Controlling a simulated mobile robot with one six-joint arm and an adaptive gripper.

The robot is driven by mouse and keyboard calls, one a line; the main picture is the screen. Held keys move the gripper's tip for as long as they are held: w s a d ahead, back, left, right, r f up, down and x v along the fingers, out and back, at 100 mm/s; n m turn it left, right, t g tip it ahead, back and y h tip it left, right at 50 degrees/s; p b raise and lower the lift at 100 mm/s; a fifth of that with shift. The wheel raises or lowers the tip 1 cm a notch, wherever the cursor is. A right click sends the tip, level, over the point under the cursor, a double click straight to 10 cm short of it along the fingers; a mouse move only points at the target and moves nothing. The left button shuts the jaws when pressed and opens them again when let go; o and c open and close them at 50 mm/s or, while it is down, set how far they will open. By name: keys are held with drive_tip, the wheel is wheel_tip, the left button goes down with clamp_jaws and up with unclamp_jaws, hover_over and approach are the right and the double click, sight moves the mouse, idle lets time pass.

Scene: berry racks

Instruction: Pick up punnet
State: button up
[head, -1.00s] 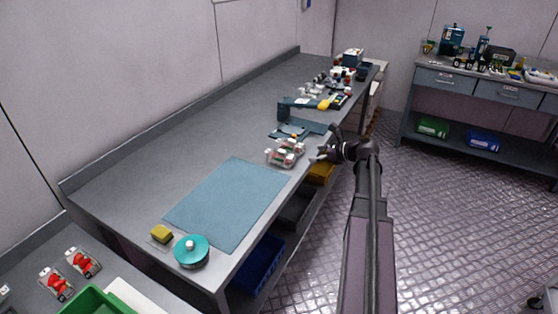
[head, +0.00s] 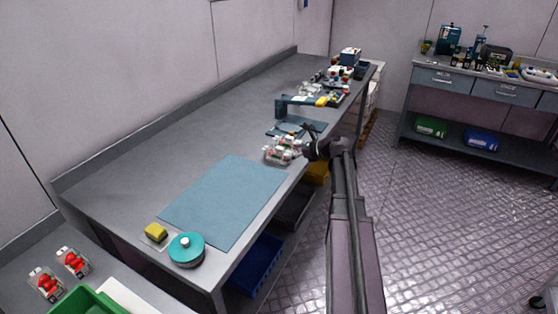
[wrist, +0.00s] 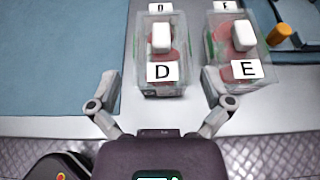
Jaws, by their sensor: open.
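Two clear punnets with red contents and white lumps on top stand side by side on the grey bench. In the wrist view punnet D (wrist: 161,91) is centred and punnet E (wrist: 250,83) is to its right. In the head view the pair (head: 282,151) is at the bench's front edge, hard to separate. My gripper (wrist: 160,80) is open and empty. Its fingers appear on either side of punnet D's near end, the right one close to punnet E's corner. Their height against the punnets cannot be told. My gripper also shows in the head view (head: 308,143).
A blue mat (head: 225,200) lies left of the punnets, with a teal round tub (head: 186,250) and yellow sponge (head: 155,231) beyond. A dark scale-like device (head: 300,102) stands behind them. Two red-filled punnets (head: 73,262) sit on another bench. Coloured bins are below.

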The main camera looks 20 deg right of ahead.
sight(284, 150)
drive_tip(key=shift+w+a, duration=0.1)
idle(0.3)
drive_tip(key=shift+b+x, duration=0.75)
drive_tip(key=shift+x, duration=1.85)
drive_tip(key=shift+w+r, duration=0.15)
drive_tip(key=c, duration=1)
